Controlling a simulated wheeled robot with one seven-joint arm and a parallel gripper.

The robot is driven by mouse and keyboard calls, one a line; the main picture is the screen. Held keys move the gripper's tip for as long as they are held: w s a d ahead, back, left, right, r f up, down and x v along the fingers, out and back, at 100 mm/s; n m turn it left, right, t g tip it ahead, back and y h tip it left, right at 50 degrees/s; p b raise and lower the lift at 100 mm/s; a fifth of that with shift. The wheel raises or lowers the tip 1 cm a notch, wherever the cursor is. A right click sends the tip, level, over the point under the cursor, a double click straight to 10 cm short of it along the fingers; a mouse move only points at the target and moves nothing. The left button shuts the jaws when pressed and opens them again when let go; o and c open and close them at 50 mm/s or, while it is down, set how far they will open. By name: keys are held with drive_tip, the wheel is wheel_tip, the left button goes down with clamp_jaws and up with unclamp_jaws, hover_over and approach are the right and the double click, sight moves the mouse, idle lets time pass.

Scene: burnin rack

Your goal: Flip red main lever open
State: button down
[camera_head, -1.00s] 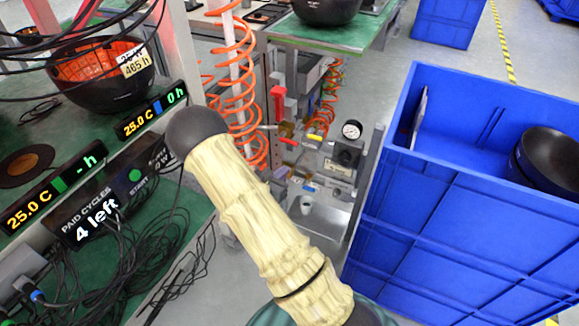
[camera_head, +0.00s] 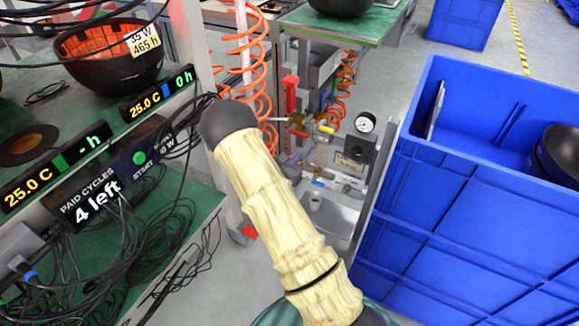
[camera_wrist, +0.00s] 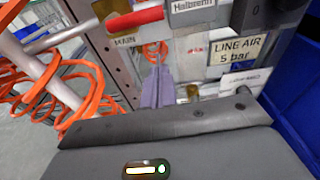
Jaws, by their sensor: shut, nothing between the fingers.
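In the wrist view the red main lever (camera_wrist: 135,20) lies nearly level at the upper left, just above a tag reading MAIN (camera_wrist: 124,41). My gripper (camera_wrist: 157,62) is shut and empty, with its fingertips below and slightly right of the lever, apart from it in the picture; I cannot tell the depth gap. In the head view a red upright handle (camera_head: 290,92) and a smaller red part (camera_head: 298,133) show at the valve panel; I cannot tell which is the main lever. My gripper cannot be made out there.
Orange coiled hoses (camera_head: 255,75) hang left of the panel, beside a pipe (camera_wrist: 60,37). A LINE AIR 5 bar plate (camera_wrist: 240,46) sits to the right. A pressure gauge (camera_head: 365,122) and a large blue bin (camera_head: 470,200) stand right. A green bench (camera_head: 165,190) with cables is left.

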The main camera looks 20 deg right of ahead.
drive_tip(key=w+d+r+b, duration=0.2)
drive_tip(key=r, duration=0.1)
drive_tip(key=shift+d+r, duration=0.2)
idle(0.3)
